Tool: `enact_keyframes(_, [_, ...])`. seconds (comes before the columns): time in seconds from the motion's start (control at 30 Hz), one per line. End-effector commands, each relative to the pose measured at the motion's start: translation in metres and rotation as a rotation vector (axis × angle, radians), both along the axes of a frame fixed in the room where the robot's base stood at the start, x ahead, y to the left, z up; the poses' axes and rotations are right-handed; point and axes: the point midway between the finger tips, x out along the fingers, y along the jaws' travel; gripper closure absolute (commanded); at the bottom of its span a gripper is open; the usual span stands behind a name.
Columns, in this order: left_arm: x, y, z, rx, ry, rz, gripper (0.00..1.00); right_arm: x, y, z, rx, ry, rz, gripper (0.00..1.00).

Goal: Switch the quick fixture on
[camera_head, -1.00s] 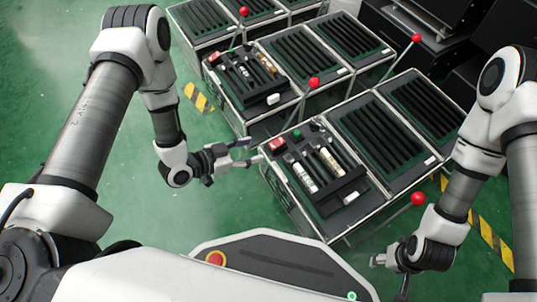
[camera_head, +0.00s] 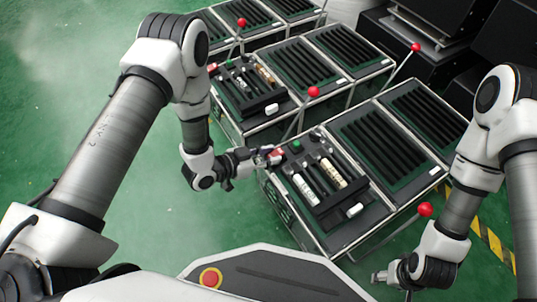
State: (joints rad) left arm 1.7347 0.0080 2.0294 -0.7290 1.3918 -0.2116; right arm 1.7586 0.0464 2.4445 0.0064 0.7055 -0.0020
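The near fixture is a metal-framed bench (camera_head: 351,247) with a dark tray of tubes, a green button (camera_head: 296,145) and a red switch block (camera_head: 277,155) at its left corner. The task's "quick fixture" carries no label I can read. My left gripper (camera_head: 266,156) is at the red block, its fingertips close to or touching it; contact and finger gap are too small to tell. Red ball knobs on levers stand by the benches, one at the near right (camera_head: 425,209) and one in the middle (camera_head: 314,92). My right gripper (camera_head: 384,277) is low at the right, away from the tray.
A second similar bench (camera_head: 240,131) with tubes stands behind, with more slatted benches beyond. Further red knobs show at the back (camera_head: 242,22) and back right (camera_head: 416,47). Dark machines (camera_head: 437,40) fill the upper right. Green floor is clear at left.

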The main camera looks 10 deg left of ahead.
Motion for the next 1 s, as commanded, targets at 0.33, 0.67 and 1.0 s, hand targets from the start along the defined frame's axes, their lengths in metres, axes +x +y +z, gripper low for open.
enact_keyframes(0.33, [0.001, -0.001, 0.007, 0.046, 0.042, -0.001, 1.0, -0.004, 0.0, 0.023, 0.002, 0.011, -0.004, 0.41])
enact_keyframes(0.67, [0.003, -0.004, 0.015, 0.191, 0.19, -0.003, 1.0, -0.007, 0.001, 0.073, 0.003, 0.018, 0.006, 0.41])
enact_keyframes(1.0, [0.006, -0.007, 0.013, 0.321, 0.321, -0.002, 1.0, -0.007, 0.002, 0.103, 0.004, 0.02, 0.01, 0.41])
